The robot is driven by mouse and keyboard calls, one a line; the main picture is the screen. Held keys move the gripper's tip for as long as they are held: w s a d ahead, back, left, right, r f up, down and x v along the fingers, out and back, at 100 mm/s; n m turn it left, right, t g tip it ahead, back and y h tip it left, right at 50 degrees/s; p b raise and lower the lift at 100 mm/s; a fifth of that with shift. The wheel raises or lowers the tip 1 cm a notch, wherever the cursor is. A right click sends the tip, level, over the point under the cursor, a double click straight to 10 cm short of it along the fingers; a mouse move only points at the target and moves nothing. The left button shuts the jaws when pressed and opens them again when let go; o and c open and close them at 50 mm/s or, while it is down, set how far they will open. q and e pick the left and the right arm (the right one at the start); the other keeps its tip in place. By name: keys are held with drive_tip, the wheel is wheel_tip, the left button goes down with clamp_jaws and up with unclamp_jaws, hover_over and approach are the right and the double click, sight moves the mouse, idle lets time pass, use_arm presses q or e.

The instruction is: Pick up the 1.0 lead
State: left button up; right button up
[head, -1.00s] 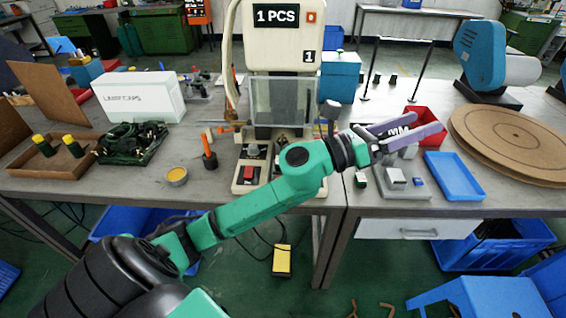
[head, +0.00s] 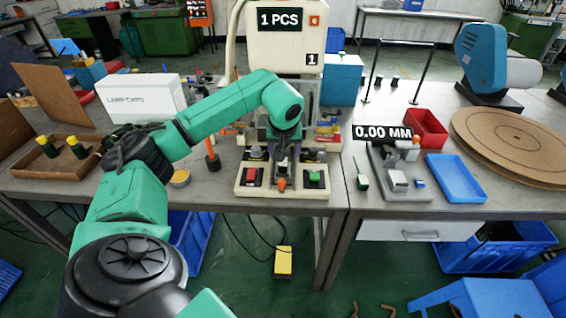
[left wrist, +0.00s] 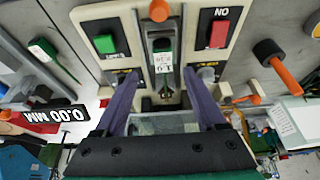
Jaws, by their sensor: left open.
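A small green piece with a white printed label (left wrist: 164,62) sits in the centre slot of the moulding machine's base. I take it for the 1.0 lead, but its print is too small to read surely. My left gripper (left wrist: 163,78) is open, its two purple fingers reaching toward the slot on either side of the piece, with no visible grip on it. In the head view my left gripper (head: 284,148) points down at the machine base and is partly hidden by my wrist. Another green piece with a white label (head: 361,180) lies beside the gauge.
The machine base carries a red button (head: 251,174) and a green button (head: 314,176). An orange knob (head: 282,184) stands at its front. The gauge with the 0.00 MM display (head: 383,133), a red bin (head: 427,128) and a blue tray (head: 456,178) are to the right.

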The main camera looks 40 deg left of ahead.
use_arm(q)
drive_tip(key=x, duration=0.3)
drive_tip(key=p+x, duration=0.1)
drive_tip(key=x, duration=0.1)
drive_tip(key=shift+w+a+f, duration=0.1)
drive_tip(key=shift+a+f, duration=0.1)
drive_tip(key=shift+a, duration=0.2)
drive_tip(key=shift+r, duration=0.1)
clamp_jaws()
